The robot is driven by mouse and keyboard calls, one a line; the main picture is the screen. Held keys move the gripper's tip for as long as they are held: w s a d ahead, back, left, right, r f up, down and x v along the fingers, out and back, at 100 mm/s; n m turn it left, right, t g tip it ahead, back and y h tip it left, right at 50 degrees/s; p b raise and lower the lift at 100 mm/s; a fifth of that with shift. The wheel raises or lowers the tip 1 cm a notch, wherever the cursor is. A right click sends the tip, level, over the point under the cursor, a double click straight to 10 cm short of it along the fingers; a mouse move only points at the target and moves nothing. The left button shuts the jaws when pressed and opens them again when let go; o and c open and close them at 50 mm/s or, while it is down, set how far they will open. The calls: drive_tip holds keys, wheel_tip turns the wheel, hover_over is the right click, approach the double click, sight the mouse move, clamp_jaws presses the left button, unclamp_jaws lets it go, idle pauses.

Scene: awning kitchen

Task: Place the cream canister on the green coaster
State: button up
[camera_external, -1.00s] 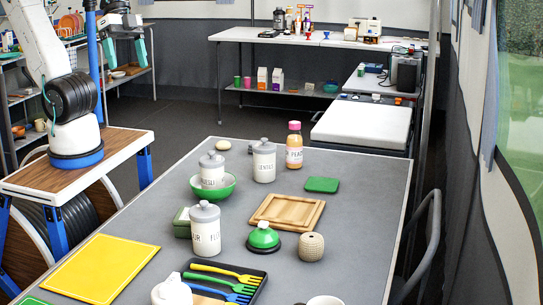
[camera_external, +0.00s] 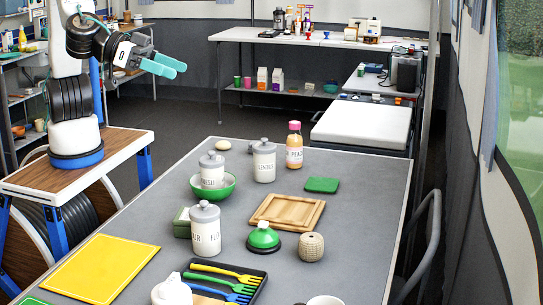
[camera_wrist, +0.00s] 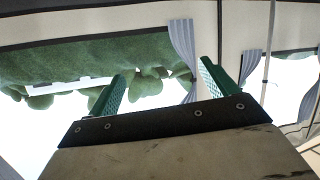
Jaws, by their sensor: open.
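The green coaster (camera_external: 322,185) is a flat, empty square on the right of the grey table. A small cream ribbed round pot (camera_external: 311,246) stands near the right edge, beside a green domed lid. White canisters with grey lids also stand there: one marked as flour (camera_external: 205,232), one as lentils (camera_external: 264,162), and one (camera_external: 212,170) in a green bowl. I cannot tell for sure which is the cream canister. My gripper (camera_external: 180,70) is open and empty, raised beyond the table's far left side. Its two green fingers (camera_wrist: 163,85) show wide apart in the wrist view.
A wooden board (camera_external: 287,226) lies in front of the coaster, and a peach bottle (camera_external: 294,148) stands behind it. A yellow mat (camera_external: 100,268) and a dark cutlery tray (camera_external: 262,275) lie at the front. The table's far left is mostly clear.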

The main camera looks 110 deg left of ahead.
wheel_tip(320, 180, down, 2)
drive_tip(key=s+g+y, duration=0.1)
drive_tip(key=s+y, duration=0.1)
approach(205, 221)
drive_tip(key=a+f, duration=0.3)
drive_tip(key=a, duration=0.1)
drive_tip(key=shift+n, duration=0.3)
drive_tip(key=x, duration=0.8)
drive_tip(key=shift+w+d, duration=0.1)
drive_tip(key=shift+w, duration=0.05)
drive_tip(key=c, duration=1.2)
drive_tip(key=shift+c, duration=0.2)
drive_tip(key=shift+r, duration=0.2)
